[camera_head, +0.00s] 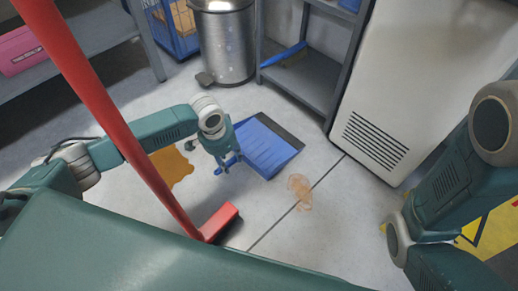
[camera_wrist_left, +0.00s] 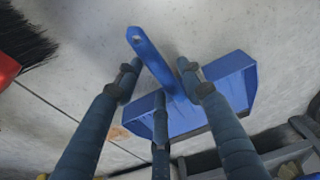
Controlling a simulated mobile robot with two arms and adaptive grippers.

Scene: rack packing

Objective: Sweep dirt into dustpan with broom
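The blue dustpan (camera_head: 265,147) lies on the floor with its dark-edged pan to the right of my left gripper (camera_head: 228,163). In the left wrist view the dustpan (camera_wrist_left: 238,88) has its handle (camera_wrist_left: 143,45) between the spread fingers of my left gripper (camera_wrist_left: 160,78), which is open; contact cannot be told. The red broom (camera_head: 95,95) slants across the head view, its head (camera_head: 220,222) low near the floor. Its dark bristles show in the left wrist view (camera_wrist_left: 22,40). My right gripper is out of view.
A yellow-brown patch (camera_head: 172,166) lies left of the dustpan. A metal pedal bin (camera_head: 226,45), a grey shelf (camera_head: 305,75) and a white cabinet (camera_head: 420,70) stand behind. A shelf with a pink box (camera_head: 25,50) is at left. The floor around the dirt is open.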

